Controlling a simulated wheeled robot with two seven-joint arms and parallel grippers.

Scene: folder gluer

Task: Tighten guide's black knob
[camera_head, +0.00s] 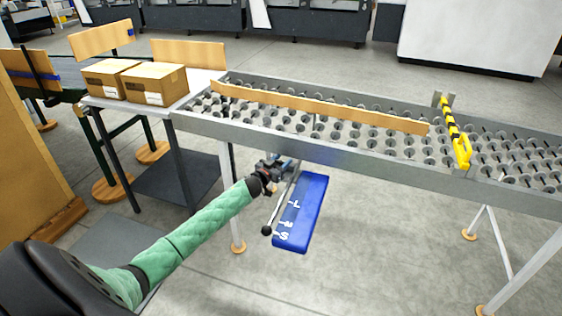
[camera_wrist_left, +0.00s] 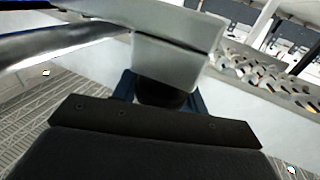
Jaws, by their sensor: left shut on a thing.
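My left gripper (camera_head: 284,167) is at the front side of the roller conveyor, just under its grey rail (camera_head: 300,148). In the left wrist view a dark rounded piece, which looks like the black knob (camera_wrist_left: 163,94), sits between my dark blue fingers, below a grey metal block (camera_wrist_left: 172,55). The gripper is shut on it. In the head view the knob is hidden by the gripper. The long wooden guide board (camera_head: 320,106) lies across the rollers. My right gripper is not in view.
A blue panel marked S, M and L (camera_head: 310,205) and a lever with a black ball end (camera_head: 266,230) hang close to my gripper. A yellow bracket (camera_head: 456,133) stands on the conveyor. Cardboard boxes (camera_head: 155,83) sit on the left table. Floor in front is clear.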

